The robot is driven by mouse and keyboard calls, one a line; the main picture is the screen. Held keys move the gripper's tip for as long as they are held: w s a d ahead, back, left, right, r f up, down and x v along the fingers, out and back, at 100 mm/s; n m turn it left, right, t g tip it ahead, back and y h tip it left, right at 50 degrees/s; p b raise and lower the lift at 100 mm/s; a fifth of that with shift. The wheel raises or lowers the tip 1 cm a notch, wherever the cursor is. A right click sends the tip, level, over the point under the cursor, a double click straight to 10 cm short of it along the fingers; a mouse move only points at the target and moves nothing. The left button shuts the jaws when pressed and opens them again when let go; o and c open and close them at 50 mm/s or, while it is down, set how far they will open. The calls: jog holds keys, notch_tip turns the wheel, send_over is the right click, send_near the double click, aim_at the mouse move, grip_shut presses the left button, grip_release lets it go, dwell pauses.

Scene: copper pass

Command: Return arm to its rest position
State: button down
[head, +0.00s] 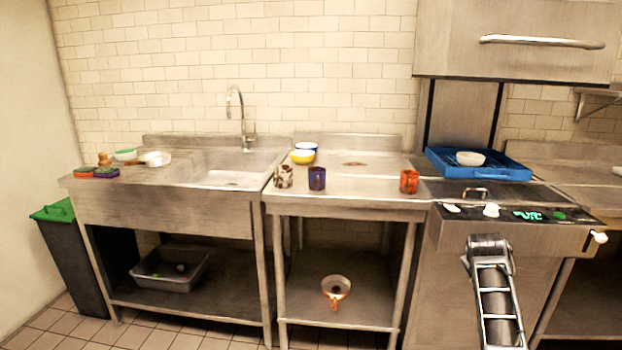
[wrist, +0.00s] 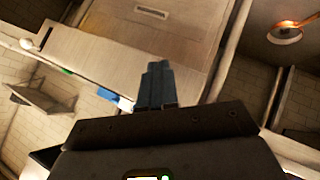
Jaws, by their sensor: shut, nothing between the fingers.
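My gripper (wrist: 157,68) shows in the wrist view, with its dark fingers together and nothing between them. It is clear of the furniture, and the view behind it is tilted. In the head view, part of my arm rises at the lower right, in front of the machine (head: 465,240) with the control panel. The fingers cannot be made out in the head view.
A blue tray (head: 505,174) holding a white bowl (head: 470,158) sits on the machine. An orange mug (head: 409,181), a purple mug (head: 317,178) and a patterned mug (head: 284,176) stand on the middle table (head: 350,205). A copper pan (head: 336,286) lies on its lower shelf.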

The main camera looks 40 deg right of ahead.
jog(key=w+a+f+n+t, duration=0.1)
jog(key=a+f+n+t, duration=0.3)
jog(key=a, duration=0.8)
jog(key=a+f+t, duration=0.2)
jog(key=a+f, duration=0.3)
jog(key=a, duration=0.8)
jog(key=s+a+r+n+t+y, duration=0.1)
jog(key=s+a+t+y, duration=0.15)
jog(key=a, duration=0.65)
jog(key=s+a+n+t+y, duration=0.1)
jog(key=s+a, duration=0.3)
jog(key=a, duration=0.5)
jog(key=s+a+r+n+t+y, duration=0.1)
jog(key=s+a+r+t+y, duration=0.2)
jog(key=s+a+r, duration=1.1)
notch_tip(320, 180, up, 2)
jog(key=a+y, duration=0.1)
jog(key=y, duration=0.2)
jog(key=shift+s+r, duration=0.2)
jog(key=shift+s, duration=0.15)
jog(key=shift+t, duration=0.25)
